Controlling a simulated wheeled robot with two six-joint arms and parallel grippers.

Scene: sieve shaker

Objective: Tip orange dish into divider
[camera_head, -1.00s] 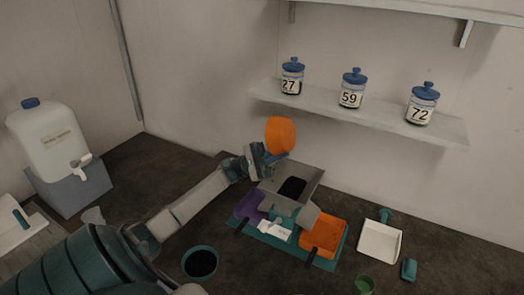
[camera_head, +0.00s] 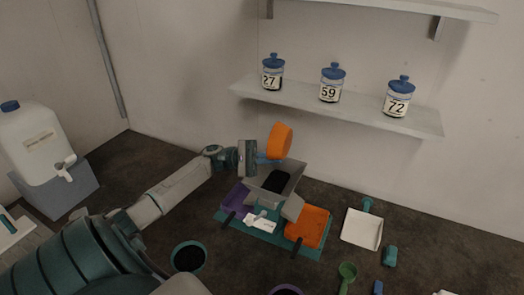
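My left gripper (camera_head: 264,159) is shut on the rim of the orange dish (camera_head: 280,141). The dish is tipped up on its side above the divider, a grey metal hopper (camera_head: 290,186) on a teal base (camera_head: 263,235). A dark patch shows inside the hopper; I cannot tell whether it is material or an opening. The dish's inside is turned mostly out of sight, so its contents are hidden. A purple pan (camera_head: 236,197) sits at the divider's left and an orange pan (camera_head: 306,226) at its right. My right gripper is not in view.
A teal bowl with dark contents (camera_head: 189,257) stands in front left. A white scoop pan (camera_head: 361,229), a teal block (camera_head: 390,256) and a green scoop (camera_head: 347,271) lie at right. Numbered jars stand on the shelf (camera_head: 340,112) behind. A white jug (camera_head: 40,145) stands far left.

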